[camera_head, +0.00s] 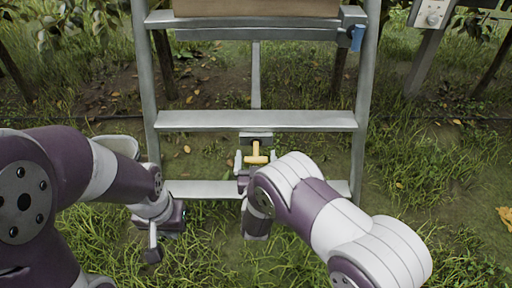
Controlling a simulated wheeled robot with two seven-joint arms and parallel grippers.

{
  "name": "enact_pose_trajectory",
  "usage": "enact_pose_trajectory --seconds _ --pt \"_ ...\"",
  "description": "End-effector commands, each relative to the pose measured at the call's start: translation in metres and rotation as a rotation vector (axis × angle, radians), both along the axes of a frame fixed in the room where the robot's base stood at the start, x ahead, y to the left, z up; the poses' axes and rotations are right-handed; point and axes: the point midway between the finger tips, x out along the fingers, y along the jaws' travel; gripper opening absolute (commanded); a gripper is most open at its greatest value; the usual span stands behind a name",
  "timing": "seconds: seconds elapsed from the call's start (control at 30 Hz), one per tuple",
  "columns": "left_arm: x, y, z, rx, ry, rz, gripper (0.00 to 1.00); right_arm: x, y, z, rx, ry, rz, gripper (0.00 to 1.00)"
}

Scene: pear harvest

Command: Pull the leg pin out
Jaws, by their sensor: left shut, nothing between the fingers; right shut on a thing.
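The leg pin (257,153) has a yellow T-shaped handle. It sits at the middle of the metal ladder (255,120), just below a grey bracket (256,137) at the lower end of a centre strut. My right gripper (254,163) is at the pin, shut on its handle; my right wrist hides part of the jaws. I cannot tell how far the pin's shaft sits in its hole, as the shaft is hidden. My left gripper (152,248) is shut and empty, low over the grass by the ladder's left foot, apart from the pin.
The ladder's rungs and side rails span the middle of the view. A brown box (256,8) sits at the top, with a blue item (358,38) at its right. A post with a grey box (432,13) stands at the upper right. Grass lies open on both sides.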

Motion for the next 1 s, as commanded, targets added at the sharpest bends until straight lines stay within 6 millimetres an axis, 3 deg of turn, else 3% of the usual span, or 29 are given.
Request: enact_pose_trajectory --seconds 0.3,0.33,0.37,0.67,0.77,1.0 --pt "0.000 0.000 0.002 0.000 0.000 0.000 0.00 -0.006 0.000 -0.002 -0.005 0.002 0.003 0.36" --pt "0.000 0.000 0.002 0.000 0.000 0.000 0.00 -0.007 0.000 -0.002 -0.005 0.003 0.003 0.94" --pt "0.000 0.000 0.002 0.000 0.001 0.000 0.00 -0.007 0.000 -0.002 -0.006 0.003 0.003 1.00" --pt "0.000 0.000 0.004 0.000 0.000 0.000 0.00 -0.010 0.000 0.000 -0.004 0.001 0.003 1.00" --pt "0.000 0.000 0.011 0.000 0.000 0.000 0.00 -0.024 0.001 0.002 -0.004 0.002 0.004 1.00" --pt "0.000 0.000 0.030 0.000 0.000 0.000 0.00 -0.079 0.001 0.004 -0.007 0.002 0.008 1.00"
